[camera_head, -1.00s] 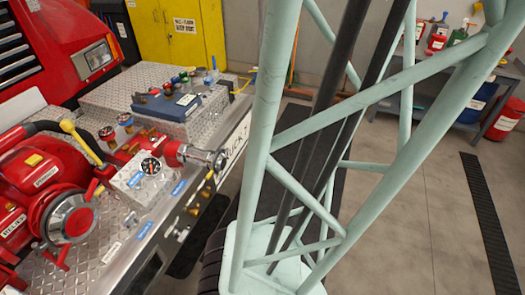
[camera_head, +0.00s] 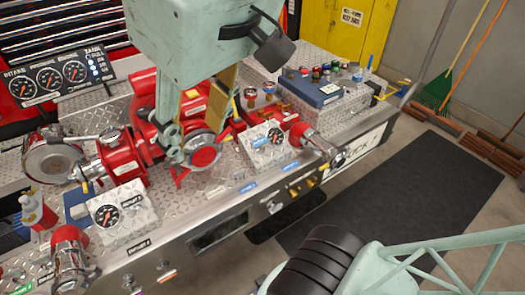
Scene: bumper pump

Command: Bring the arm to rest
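My mint-green gripper (camera_head: 184,145) hangs from the top of the head view, in front of the red pump (camera_head: 145,115) on the bumper deck. Its wrist housing (camera_head: 195,40) and a dark camera-like part at its right show above it. The fingers point down near the round chrome and red cap (camera_head: 202,152). I cannot tell whether they touch it or how far apart they are. Nothing is clearly held. My arm's black ribbed joint (camera_head: 315,265) and mint lattice show at the lower right.
The diamond-plate bumper (camera_head: 215,225) carries gauges, valves and a chrome nozzle (camera_head: 330,150). A blue case (camera_head: 312,90) lies on the deck's box. A gauge panel (camera_head: 50,78) stands at the back left. A dark mat (camera_head: 400,185) lies on open floor at right, near brooms (camera_head: 445,85).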

